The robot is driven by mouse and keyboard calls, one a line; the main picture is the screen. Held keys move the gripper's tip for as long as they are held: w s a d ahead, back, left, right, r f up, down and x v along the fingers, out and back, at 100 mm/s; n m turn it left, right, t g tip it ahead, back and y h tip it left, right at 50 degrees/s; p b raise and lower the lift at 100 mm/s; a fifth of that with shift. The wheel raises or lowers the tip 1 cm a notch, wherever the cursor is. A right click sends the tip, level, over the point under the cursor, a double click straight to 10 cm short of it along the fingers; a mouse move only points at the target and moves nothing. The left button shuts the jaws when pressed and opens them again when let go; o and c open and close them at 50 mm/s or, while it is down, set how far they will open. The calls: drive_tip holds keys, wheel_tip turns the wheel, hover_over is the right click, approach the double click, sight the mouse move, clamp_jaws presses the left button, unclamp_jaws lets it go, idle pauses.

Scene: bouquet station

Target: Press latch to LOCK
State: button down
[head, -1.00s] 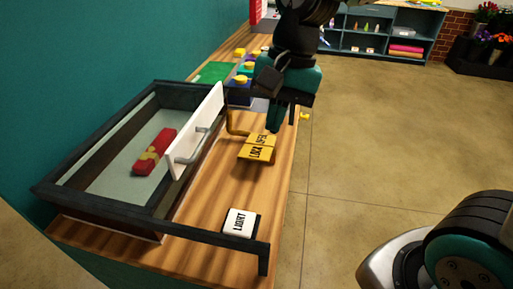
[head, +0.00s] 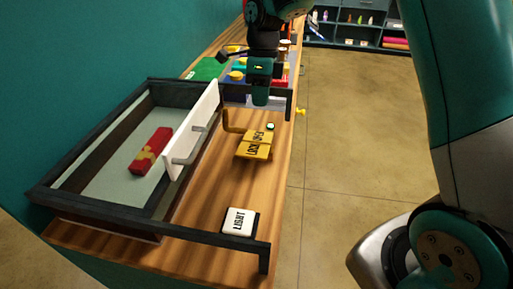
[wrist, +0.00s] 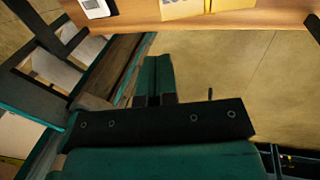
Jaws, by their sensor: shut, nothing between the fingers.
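The yellow latch (head: 252,150) is a two-part rocker on the wooden counter, right of the white drawer front. Its near half reads LOCK; the far half's lettering is hard to read. A small green light (head: 270,126) shows just beyond it. In the wrist view part of the latch (wrist: 225,5) is cut off by the top edge. My gripper (head: 260,102) is shut and empty, above the counter beyond the latch and apart from it. Its closed fingers also show in the wrist view (wrist: 154,78).
The glass-topped drawer case (head: 105,180) holds a red box with a yellow bow (head: 151,150); its white front (head: 190,140) has a grey handle. A LIGHT switch (head: 240,221) is nearer. Floor at right is clear.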

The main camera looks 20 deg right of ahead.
sight(258, 157)
drive_tip(key=p+x, duration=0.3)
drive_tip(key=x, duration=1.1)
drive_tip(key=shift+p, duration=0.35)
